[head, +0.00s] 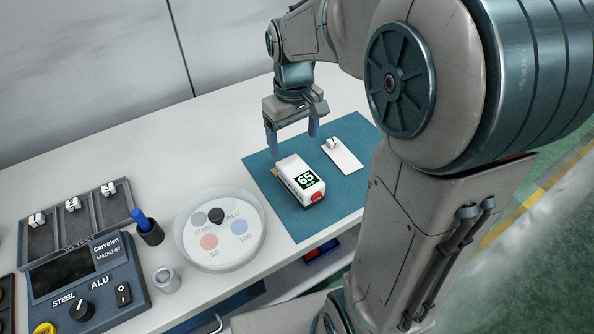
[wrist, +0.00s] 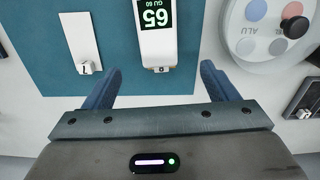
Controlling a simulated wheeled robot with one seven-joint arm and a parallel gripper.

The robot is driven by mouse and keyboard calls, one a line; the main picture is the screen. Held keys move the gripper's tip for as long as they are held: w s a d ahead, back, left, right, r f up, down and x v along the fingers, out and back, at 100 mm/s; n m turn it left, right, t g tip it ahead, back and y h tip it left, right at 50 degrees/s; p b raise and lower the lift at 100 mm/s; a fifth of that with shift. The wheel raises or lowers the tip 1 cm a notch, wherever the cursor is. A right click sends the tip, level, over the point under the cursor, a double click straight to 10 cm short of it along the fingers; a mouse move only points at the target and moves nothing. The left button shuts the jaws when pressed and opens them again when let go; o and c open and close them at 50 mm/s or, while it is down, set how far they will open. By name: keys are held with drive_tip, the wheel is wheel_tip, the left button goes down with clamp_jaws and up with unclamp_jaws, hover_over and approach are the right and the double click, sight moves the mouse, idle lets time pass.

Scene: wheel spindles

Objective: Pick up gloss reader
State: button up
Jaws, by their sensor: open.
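The gloss reader (head: 300,181) is a small white box with a dark display reading 65 and a red part on its near end. It lies on a teal mat (head: 258,163) on the white bench. In the wrist view the gloss reader (wrist: 156,42) lies ahead of the fingers, near the middle between them, with its top cut off by the frame edge. My gripper (head: 291,140) is open and empty, above the mat at the far end of the reader. In the wrist view my gripper (wrist: 160,85) has its two blue fingers spread wider than the reader.
A white plate tagged 1 (head: 342,155) lies right of the reader.

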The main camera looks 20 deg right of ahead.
sight(297, 170)
wheel_tip(297, 170, down, 7)
drive_tip(key=shift+f, duration=0.1)
drive_tip(key=f, duration=0.3)
drive_tip(key=s+f, duration=0.1)
drive_tip(key=shift+d+f+p, duration=0.3)
drive_tip(key=shift+p, duration=0.1)
drive_tip(key=shift+w+f, duration=0.1)
drive_tip(key=shift+f, duration=0.3)
